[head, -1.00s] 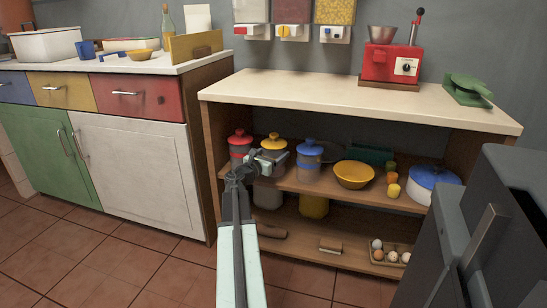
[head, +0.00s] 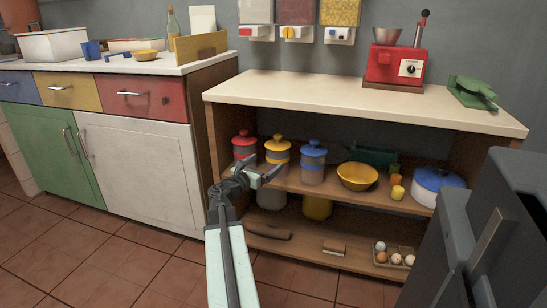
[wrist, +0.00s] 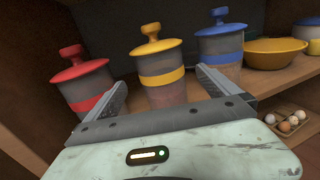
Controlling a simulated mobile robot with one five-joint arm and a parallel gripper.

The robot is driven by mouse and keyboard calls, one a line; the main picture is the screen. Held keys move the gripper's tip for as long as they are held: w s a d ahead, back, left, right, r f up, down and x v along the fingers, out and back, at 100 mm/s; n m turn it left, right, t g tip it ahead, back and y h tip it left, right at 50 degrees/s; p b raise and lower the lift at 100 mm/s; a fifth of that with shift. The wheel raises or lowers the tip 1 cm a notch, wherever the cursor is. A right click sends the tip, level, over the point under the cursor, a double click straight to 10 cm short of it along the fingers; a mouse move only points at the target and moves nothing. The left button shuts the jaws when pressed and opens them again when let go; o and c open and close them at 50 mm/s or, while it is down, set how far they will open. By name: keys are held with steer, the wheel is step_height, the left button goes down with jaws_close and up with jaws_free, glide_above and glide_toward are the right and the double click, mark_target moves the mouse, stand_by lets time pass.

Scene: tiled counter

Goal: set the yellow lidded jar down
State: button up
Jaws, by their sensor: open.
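The yellow lidded jar (head: 277,154) stands upright on the upper shelf, between the red-lidded jar (head: 245,148) and the blue-lidded jar (head: 313,162). It has a grey body, a yellow band and a yellow knobbed lid. My gripper (head: 262,174) is open and empty in front of the jar and a little below its lid. In the wrist view the yellow jar (wrist: 162,75) shows beyond and between the spread fingers. The left finger overlaps part of the red-lidded jar (wrist: 82,80), and the right finger overlaps the blue-lidded jar (wrist: 221,50). The jar's base is partly hidden by my gripper.
On the same shelf (head: 325,188) are a yellow bowl (head: 357,176), small coloured pieces and a white pot with a blue lid (head: 437,187). The lower shelf holds canisters, a brown item and an egg tray (head: 393,256). The counter (head: 330,95) overhangs the shelves.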

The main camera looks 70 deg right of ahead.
steer(key=v, duration=0.3)
steer(key=w+a+f+m+t+y, duration=0.1)
steer(key=w+a+f+m+y, duration=0.25)
steer(key=w+a+f, duration=0.5)
steer(key=w+a+f+m+t+y, duration=0.2)
steer(key=w+a+f+m, duration=0.3)
steer(key=a, duration=0.7)
steer(key=w+a+f+m+t+y, duration=0.1)
steer(key=w+a+f+m+y, duration=0.2)
steer(key=w+a, duration=0.65)
steer(key=a+f+m+y, duration=0.2)
steer(key=a+f+y, duration=0.1)
steer(key=a, duration=1.5)
steer(key=w+a+f+m+y, duration=0.1)
steer(key=a+f+y, duration=0.3)
steer(key=a, duration=1.5)
steer(key=shift+m+y, duration=0.55)
steer(key=shift+y, duration=0.5)
